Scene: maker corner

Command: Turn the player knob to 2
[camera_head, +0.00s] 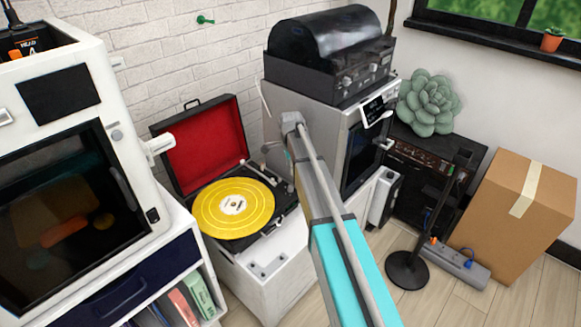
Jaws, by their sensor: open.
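The record player (187,152) stands on a white cabinet in the middle of the picture. Its lid is open and shows a red lining. A yellow record (212,217) with a white label lies on its platter, and the tonearm is at the right of the record. A small dark part at the deck's right front corner may be a knob, but I cannot read its setting. My arm rises from the bottom, right of the player, toward the grey oven. Its gripper cannot be made out.
A white boxy machine (72,80) stands at the left. A grey oven (322,137) with a black machine (335,60) on top is behind my arm. A cardboard box (505,240), a black stand base (406,270) and a power strip (455,262) are on the floor at right.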

